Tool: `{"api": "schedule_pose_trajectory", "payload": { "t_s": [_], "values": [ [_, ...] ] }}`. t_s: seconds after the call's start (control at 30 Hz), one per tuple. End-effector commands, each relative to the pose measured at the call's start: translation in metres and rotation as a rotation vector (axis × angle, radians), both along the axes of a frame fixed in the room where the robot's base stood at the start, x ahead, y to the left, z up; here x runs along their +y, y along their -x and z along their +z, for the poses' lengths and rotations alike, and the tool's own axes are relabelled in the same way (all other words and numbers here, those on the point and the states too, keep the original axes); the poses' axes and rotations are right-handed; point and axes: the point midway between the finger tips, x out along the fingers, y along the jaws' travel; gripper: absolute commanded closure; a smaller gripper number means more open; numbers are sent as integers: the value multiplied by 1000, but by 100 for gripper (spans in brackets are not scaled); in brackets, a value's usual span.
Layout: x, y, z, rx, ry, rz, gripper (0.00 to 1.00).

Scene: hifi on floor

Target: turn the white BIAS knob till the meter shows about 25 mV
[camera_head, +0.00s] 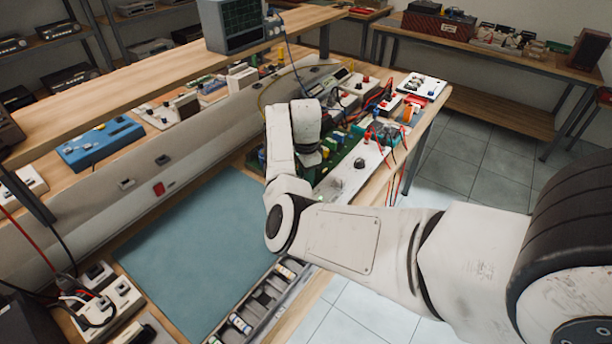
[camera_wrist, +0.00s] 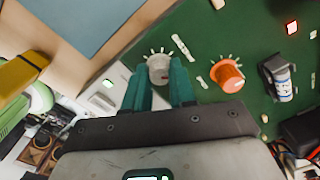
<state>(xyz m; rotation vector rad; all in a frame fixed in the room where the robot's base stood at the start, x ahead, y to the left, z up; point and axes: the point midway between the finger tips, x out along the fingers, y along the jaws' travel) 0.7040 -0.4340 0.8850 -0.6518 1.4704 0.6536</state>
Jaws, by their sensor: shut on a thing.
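The white knob (camera_wrist: 157,64) sits on a green board (camera_wrist: 205,35) in the wrist view, with pale tick marks around it and a small dark reddish mark on its face. My gripper (camera_wrist: 160,73) has its two teal fingers on either side of the knob, shut on it. An orange knob (camera_wrist: 228,76) with its own tick marks stands apart to the right. A small lit greenish window (camera_wrist: 108,83) shows left of the fingers; I cannot read any value on it. In the head view my arm hides the gripper and the white knob.
A blue mat (camera_head: 195,250) lies clear on the bench, with a parts tray (camera_head: 240,318) along its front edge. A silver cylindrical part (camera_wrist: 281,82) rises right of the orange knob. Red and black leads (camera_head: 380,100) crowd the board's far side. A yellow object (camera_wrist: 22,72) is at left.

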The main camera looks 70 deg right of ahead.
Motion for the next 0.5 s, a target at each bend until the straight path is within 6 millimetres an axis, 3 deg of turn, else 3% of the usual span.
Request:
{"api": "schedule_pose_trajectory", "payload": {
  "t_s": [0.17,0.2,0.43,0.5],
  "values": [
    [-1,-1,3,-2,6,1,100],
    [-1,-1,3,-2,6,1,72],
    [-1,-1,1,-1,3,1,50],
    [-1,0,1,-1,2,1,49]
  ]
}}
